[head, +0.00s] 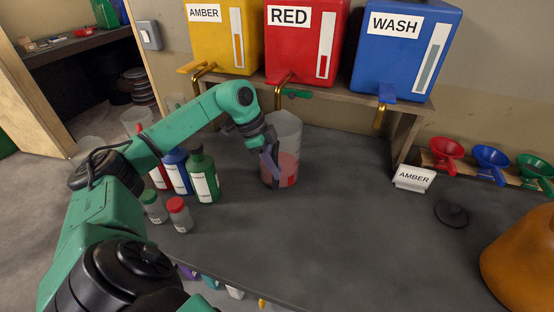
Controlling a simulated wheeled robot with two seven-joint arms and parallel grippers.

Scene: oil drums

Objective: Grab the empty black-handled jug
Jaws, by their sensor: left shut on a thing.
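A clear jug (287,130) stands on the dark worktop below the red drum, with pinkish-red liquid in its lower part. My left gripper (268,155) is at the jug's left side, shut on its handle, which looks purple rather than black and is largely hidden by the fingers. The jug looks upright. Another pale clear vessel (90,148) and one with a reddish rim (136,118) stand partly hidden behind my left arm. I cannot make out a black handle on either. My right gripper is not in view.
Amber (240,28), red (300,62) and blue WASH (397,72) drums with taps sit on a shelf above. Several bottles (203,176) stand left of the jug. An AMBER sign (413,178), funnels (445,152) and an orange-brown vessel (522,262) are right. The worktop's middle is clear.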

